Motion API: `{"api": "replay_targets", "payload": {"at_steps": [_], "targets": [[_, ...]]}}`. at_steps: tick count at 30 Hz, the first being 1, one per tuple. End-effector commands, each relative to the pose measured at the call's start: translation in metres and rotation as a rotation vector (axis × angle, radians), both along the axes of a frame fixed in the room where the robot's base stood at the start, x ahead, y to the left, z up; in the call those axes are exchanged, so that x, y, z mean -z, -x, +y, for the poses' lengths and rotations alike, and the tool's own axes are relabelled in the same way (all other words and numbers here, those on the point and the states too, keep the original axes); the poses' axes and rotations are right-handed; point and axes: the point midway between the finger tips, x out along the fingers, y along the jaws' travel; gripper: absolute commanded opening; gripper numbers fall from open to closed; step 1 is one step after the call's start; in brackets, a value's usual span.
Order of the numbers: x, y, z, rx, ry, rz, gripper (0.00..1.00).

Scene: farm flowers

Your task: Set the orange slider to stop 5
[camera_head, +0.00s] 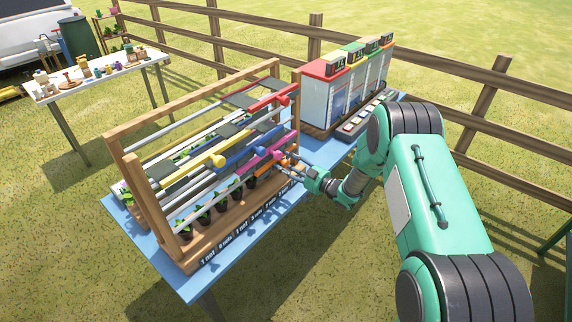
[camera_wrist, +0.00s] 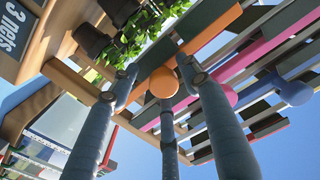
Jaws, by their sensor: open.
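The orange slider's round knob (camera_wrist: 162,82) faces the wrist camera, with its orange bar (camera_wrist: 210,38) running behind it. In the head view the orange knob (camera_head: 284,161) is at the right part of the wooden frame, low in the rack. My gripper (camera_head: 296,163) is open right at it. In the wrist view its three fingers surround the knob, and I cannot tell whether they touch it. A strip of stop labels (camera_head: 250,222) runs along the front edge; its numbers are too small to match to the knob.
Pink (camera_head: 277,154), blue (camera_head: 280,129), yellow (camera_head: 217,160) and red (camera_head: 284,100) sliders sit on nearby rails. Potted plants (camera_head: 221,200) stand under the rails. A white box with colored tops (camera_head: 324,95) stands right of the frame. A wooden fence (camera_head: 440,65) is behind.

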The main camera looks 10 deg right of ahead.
Motion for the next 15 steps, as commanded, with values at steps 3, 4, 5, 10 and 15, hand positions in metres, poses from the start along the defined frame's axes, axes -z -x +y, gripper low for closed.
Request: {"api": "replay_targets", "payload": {"at_steps": [3, 4, 5, 10, 15], "targets": [[0.0, 0.001, -0.001, 0.0, 0.0, 0.0, 0.47], [0.0, 0.002, -0.002, 0.0, 0.0, 0.0, 0.47], [0.0, 0.003, -0.003, 0.0, 0.0, 0.0, 0.47], [-0.001, 0.013, -0.013, 0.001, 0.0, -0.001, 0.47], [-0.001, 0.029, -0.03, 0.002, 0.0, 0.0, 0.47]]}}
